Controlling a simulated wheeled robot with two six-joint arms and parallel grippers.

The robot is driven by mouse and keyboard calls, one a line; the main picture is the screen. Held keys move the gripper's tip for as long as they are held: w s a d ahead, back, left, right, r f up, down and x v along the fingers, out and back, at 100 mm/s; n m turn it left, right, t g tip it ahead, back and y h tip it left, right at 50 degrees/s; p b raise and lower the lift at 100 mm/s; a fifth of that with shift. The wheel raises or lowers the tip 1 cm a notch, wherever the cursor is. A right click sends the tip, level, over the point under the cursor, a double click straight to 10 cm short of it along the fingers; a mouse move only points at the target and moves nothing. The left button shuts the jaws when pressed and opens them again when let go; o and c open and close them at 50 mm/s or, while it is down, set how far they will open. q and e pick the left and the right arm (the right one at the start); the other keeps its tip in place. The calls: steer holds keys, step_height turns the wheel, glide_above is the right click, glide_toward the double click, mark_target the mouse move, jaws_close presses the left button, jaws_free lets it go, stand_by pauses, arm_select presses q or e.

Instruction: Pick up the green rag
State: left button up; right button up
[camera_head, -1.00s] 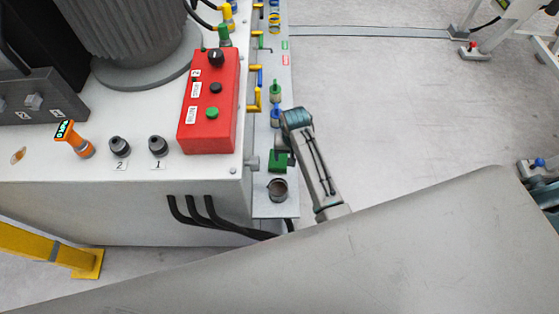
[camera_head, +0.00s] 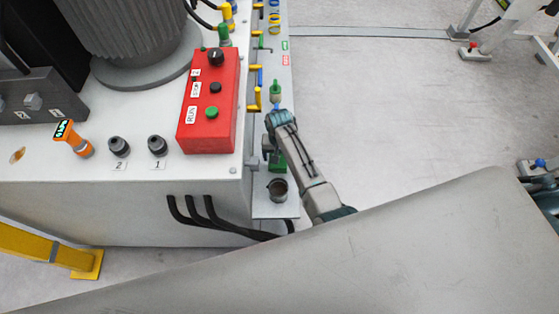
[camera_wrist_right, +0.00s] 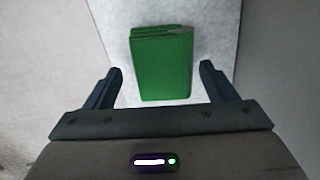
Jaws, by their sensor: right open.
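The green rag (camera_head: 279,164) is a small folded cloth on the narrow grey side ledge of the machine, partly covered by my right arm in the head view. In the right wrist view the folded rag (camera_wrist_right: 162,65) lies flat between the two dark fingers. My right gripper (camera_wrist_right: 158,72) is open, with one finger on each side of the rag and a gap to both. In the head view the right gripper (camera_head: 270,152) is over the ledge at the rag. My left gripper is not in view.
A metal cup (camera_head: 278,189) stands on the ledge just in front of the rag. The red button box (camera_head: 209,100) and the machine's white top are to the left. Open floor (camera_head: 420,110) lies to the right.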

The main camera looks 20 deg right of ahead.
steer(key=shift+f, duration=0.65)
steer(key=c, duration=1.1)
steer(key=shift+o, duration=0.2)
